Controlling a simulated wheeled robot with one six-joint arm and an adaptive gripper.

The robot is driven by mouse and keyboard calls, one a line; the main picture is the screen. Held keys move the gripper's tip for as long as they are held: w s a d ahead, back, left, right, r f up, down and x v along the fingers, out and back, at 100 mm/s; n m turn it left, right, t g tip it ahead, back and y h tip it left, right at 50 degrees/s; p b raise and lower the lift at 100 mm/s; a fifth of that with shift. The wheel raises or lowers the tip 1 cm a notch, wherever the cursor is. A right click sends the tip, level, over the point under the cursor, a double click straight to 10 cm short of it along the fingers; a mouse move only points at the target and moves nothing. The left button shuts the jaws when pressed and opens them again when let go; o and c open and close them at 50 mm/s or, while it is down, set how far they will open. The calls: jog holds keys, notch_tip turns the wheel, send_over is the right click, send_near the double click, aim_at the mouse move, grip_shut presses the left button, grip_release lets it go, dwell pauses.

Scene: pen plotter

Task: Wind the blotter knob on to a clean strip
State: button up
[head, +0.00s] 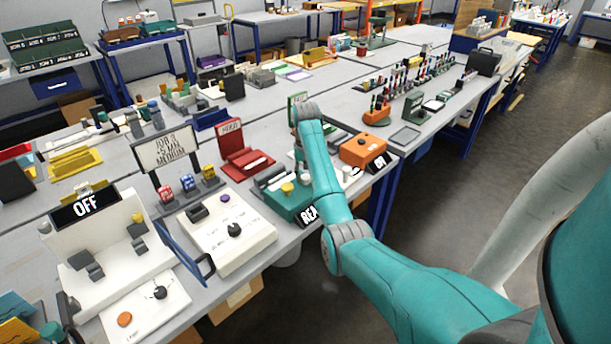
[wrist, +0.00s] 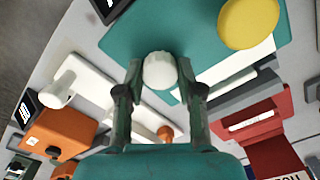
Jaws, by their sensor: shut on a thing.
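My gripper (wrist: 158,78) shows in the wrist view with its two fingers on either side of a pale, rounded knob (wrist: 160,70). It is shut on this knob, which sits at the edge of a teal unit (wrist: 150,28). A larger yellow knob (wrist: 248,22) stands on the same unit, apart from the fingers. In the head view the teal unit (head: 287,205) and yellow knob (head: 287,188) are beside my forearm. My forearm hides the gripper there. I cannot read any strip marking on the unit.
An orange box (head: 363,148) with a small black sign (head: 378,163) stands right of my forearm. A red stand (head: 243,155) is behind left of the teal unit. A white panel with a black knob (head: 234,230) lies further left. The aisle floor at right is clear.

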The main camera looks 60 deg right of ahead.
jog(key=o, duration=1.2)
jog(key=shift+c, duration=0.2)
